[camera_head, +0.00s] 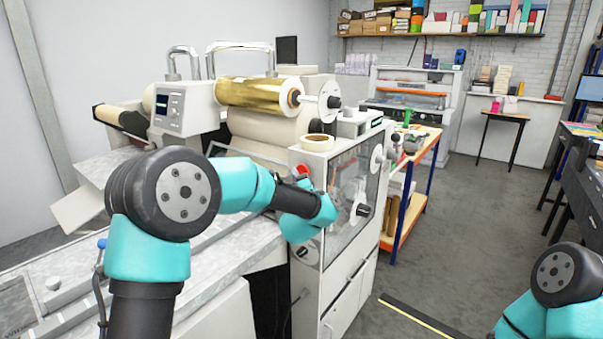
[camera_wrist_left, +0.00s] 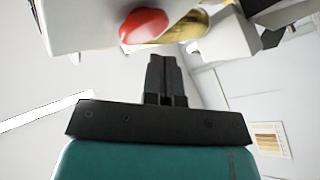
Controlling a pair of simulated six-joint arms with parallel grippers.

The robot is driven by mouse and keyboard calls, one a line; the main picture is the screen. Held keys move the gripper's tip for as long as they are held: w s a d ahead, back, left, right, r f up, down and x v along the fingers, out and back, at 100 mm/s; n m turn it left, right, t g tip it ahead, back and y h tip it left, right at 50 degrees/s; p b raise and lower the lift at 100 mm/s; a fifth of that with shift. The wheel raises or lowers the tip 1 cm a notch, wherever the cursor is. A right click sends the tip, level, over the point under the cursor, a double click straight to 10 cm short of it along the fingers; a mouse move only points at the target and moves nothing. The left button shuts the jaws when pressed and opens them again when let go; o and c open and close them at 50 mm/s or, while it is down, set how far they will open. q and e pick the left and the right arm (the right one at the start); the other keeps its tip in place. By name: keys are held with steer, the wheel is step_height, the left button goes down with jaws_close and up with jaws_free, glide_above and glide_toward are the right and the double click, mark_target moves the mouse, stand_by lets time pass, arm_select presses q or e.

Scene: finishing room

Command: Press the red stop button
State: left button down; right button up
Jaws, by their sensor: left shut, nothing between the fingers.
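The red stop button (camera_head: 302,169) sits on the near front face of the white machine housing (camera_head: 316,247). In the left wrist view the button (camera_wrist_left: 144,25) is a red dome on a pale panel, just beyond the fingertips. My left gripper (camera_head: 303,180) is close below the button in the head view, partly hidden by my own wrist. In the left wrist view its two dark fingers (camera_wrist_left: 158,58) are together and empty. A small gap seems to separate them from the button; contact cannot be told. My right gripper is out of view.
A gold foil roll (camera_head: 250,93) and a tape roll (camera_head: 317,142) are on the machine above the button. A clear guarded panel (camera_head: 345,195) is to the right. A blue and orange trolley (camera_head: 409,205) stands behind. The grey floor at right is mostly open.

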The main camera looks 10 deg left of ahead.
arm_select(q)
steer(key=shift+w, duration=0.1)
steer(key=shift+w+d, duration=0.2)
steer(key=shift+w, duration=0.1)
steer(key=shift+w+d, duration=0.15)
steer(key=shift+w, duration=0.2)
stand_by(1.1)
stand_by(0.3)
steer(key=shift+s+a, duration=0.35)
steer(key=shift+s, duration=0.4)
steer(key=shift+s+a, duration=0.35)
steer(key=shift+s, duration=0.4)
steer(key=shift+s+a, duration=0.35)
steer(key=shift+s, duration=0.45)
steer(key=shift+s+a, duration=0.35)
steer(key=shift+s, duration=0.4)
